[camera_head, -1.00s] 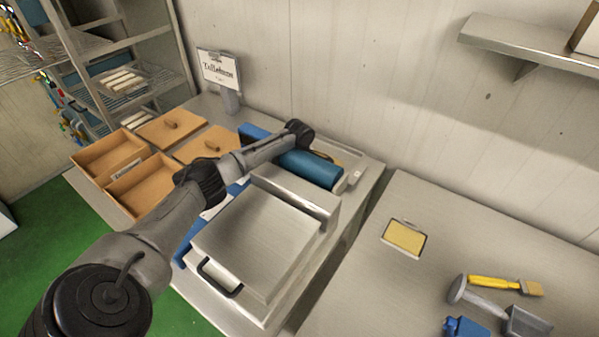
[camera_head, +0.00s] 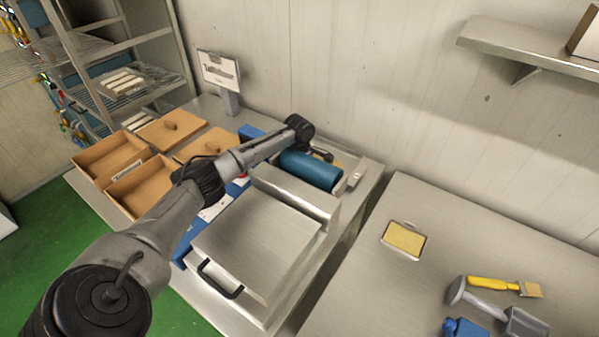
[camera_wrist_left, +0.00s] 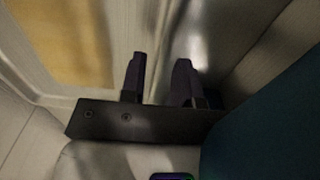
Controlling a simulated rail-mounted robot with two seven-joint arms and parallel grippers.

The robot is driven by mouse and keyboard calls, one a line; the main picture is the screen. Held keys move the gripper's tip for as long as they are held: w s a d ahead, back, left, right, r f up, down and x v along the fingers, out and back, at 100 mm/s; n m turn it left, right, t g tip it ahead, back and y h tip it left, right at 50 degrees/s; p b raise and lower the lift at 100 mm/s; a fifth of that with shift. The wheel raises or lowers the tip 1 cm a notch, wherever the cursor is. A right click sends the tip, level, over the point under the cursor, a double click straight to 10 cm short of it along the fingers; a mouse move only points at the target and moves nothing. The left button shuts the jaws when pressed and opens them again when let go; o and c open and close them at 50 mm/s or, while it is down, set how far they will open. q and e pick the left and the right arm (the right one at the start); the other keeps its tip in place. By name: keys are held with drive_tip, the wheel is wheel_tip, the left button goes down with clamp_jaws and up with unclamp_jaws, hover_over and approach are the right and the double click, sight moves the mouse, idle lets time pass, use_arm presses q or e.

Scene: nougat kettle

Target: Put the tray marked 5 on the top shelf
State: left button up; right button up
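A shallow metal tray (camera_head: 378,172) with a yellow slab lies at the back of the left bench, partly hidden by a blue cylinder. My left gripper (camera_head: 325,156) is low over it, just behind the cylinder. In the left wrist view my fingers (camera_wrist_left: 158,78) stand apart, with the tray's yellow slab (camera_wrist_left: 65,40) to their left and bright metal behind the gap. I cannot tell whether they touch the tray. No 5 is readable. A wire rack (camera_head: 125,95) stands at the back left, its upper shelf (camera_head: 60,58) partly in view. My right gripper is out of view.
The blue cylinder (camera_head: 310,170) lies close beside my gripper. A steel lidded machine (camera_head: 255,240) and wooden boxes (camera_head: 108,158) fill the bench. A sign (camera_head: 219,72) stands behind. The right bench holds another yellow-filled tray (camera_head: 404,238) and tools. A wall shelf (camera_head: 530,45) is at right.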

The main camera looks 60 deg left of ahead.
use_arm(q)
wheel_tip(320, 180, up, 9)
drive_tip(key=p, duration=0.1)
drive_tip(key=shift+f, duration=0.15)
drive_tip(key=shift+o, duration=1.2)
drive_tip(key=shift+r, duration=0.45)
drive_tip(key=o, duration=0.5)
drive_tip(key=shift+r, duration=0.1)
